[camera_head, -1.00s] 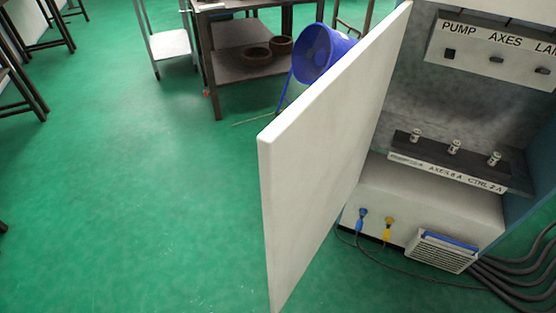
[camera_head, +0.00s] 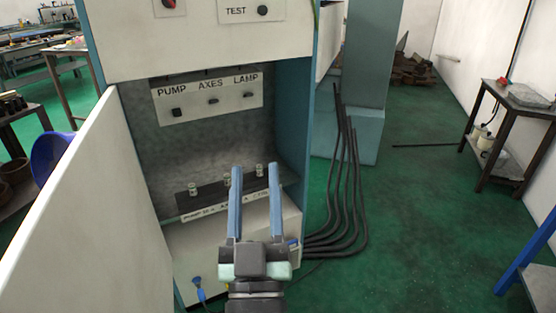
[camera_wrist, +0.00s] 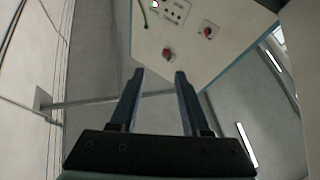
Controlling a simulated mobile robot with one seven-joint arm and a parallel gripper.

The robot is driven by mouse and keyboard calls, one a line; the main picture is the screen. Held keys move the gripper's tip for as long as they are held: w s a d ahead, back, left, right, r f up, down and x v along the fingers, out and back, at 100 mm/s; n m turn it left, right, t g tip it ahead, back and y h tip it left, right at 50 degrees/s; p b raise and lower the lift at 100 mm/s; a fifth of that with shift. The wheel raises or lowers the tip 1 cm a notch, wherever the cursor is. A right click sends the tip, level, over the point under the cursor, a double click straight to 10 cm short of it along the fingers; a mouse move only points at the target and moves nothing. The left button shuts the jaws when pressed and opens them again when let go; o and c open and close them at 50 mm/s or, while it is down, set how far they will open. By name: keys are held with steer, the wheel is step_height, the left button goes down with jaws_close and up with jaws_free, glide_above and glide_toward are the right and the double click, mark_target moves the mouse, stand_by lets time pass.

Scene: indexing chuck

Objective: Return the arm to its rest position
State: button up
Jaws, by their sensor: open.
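My gripper (camera_head: 254,172) is open and empty in the head view. Its two blue-grey fingers point up, in front of the lower part of an open control cabinet (camera_head: 210,50). The fingers partly hide the dark fuse strip (camera_head: 215,198) and its label. In the wrist view my gripper (camera_wrist: 159,74) also shows open, with nothing between the fingers. Beyond them the wrist view shows a pale panel (camera_wrist: 190,60) with red knobs, seen at a tilt.
The cabinet's white door (camera_head: 75,215) stands open at the left. Black cables (camera_head: 345,200) run down the cabinet's right side to the floor. A dark table (camera_head: 510,125) stands at the far right. Green floor (camera_head: 420,230) lies clear between them.

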steer(key=s+d+r+m+t+h, duration=0.1)
steer(key=s+r, duration=0.3)
steer(key=r, duration=0.5)
steer(key=s+d+r+m+t, duration=0.1)
steer(key=s+d+r, duration=0.15)
steer(key=r, duration=0.75)
steer(key=s+d+r+m+t+h, duration=0.15)
steer(key=s+r, duration=0.25)
steer(key=r, duration=0.5)
step_height(320, 180, up, 16)
steer(key=p, duration=1.6)
steer(key=shift+a+n+p, duration=0.35)
steer(key=shift+n, duration=0.1)
steer(key=shift+a+y, duration=0.15)
steer(key=shift+y, duration=0.1)
